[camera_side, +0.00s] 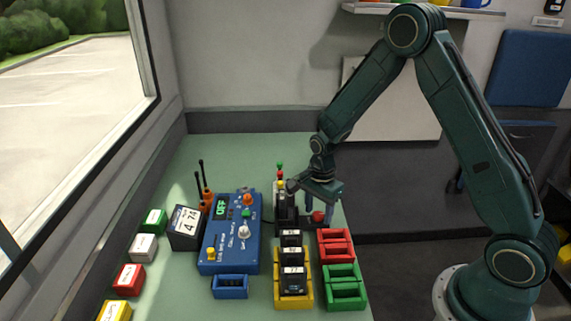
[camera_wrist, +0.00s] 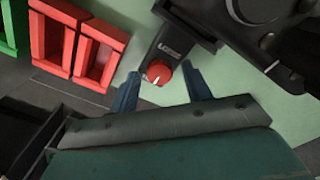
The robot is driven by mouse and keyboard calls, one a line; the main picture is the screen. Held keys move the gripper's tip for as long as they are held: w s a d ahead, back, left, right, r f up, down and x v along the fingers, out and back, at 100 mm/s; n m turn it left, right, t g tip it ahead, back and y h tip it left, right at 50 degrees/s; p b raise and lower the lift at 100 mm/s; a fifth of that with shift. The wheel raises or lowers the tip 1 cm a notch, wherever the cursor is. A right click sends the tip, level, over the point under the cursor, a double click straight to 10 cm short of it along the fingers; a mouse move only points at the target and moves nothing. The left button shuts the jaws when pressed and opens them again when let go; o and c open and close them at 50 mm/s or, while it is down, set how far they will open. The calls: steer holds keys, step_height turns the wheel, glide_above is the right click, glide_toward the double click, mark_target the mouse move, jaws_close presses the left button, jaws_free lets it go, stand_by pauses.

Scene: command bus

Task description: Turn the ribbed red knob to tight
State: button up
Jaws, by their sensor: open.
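The red knob (camera_wrist: 159,73) sits on a dark bracket with a pale label, in the upper middle of the wrist view. A white pointer line shows on its face. In the side view the red knob (camera_side: 318,216) is at the right of the dark unit, just below my gripper (camera_side: 318,205). In the wrist view my gripper (camera_wrist: 165,82) is open, with one blue finger to the left of the knob and one to the right. Both fingers look apart from it. The label is too small to read fully, and the ribs cannot be made out.
Red bins (camera_side: 336,246), green bins (camera_side: 344,288) and a yellow bin (camera_side: 294,301) with black packs stand in front. A blue control panel (camera_side: 230,233) with knobs and an OFF display is at left. Dark equipment (camera_wrist: 265,20) is close to the knob. The far green table (camera_side: 240,155) is clear.

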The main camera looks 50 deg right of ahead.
mark_target(319, 215)
steer(key=shift+r, duration=0.15)
step_height(319, 215, up, 14)
steer(key=shift+f, duration=0.2)
stand_by(0.5)
steer(key=s+a+r+n+t, duration=0.3)
steer(key=s+r+n, duration=0.5)
steer(key=s+r, duration=0.3)
steer(key=s+a+r+n+t, duration=0.2)
steer(key=s+r+n, duration=0.1)
steer(key=s+n, duration=0.7)
steer(key=s, duration=0.2)
steer(key=shift+s+a+r+t, duration=0.15)
steer(key=shift+s+r+t, duration=0.05)
steer(key=shift+s+t, duration=0.1)
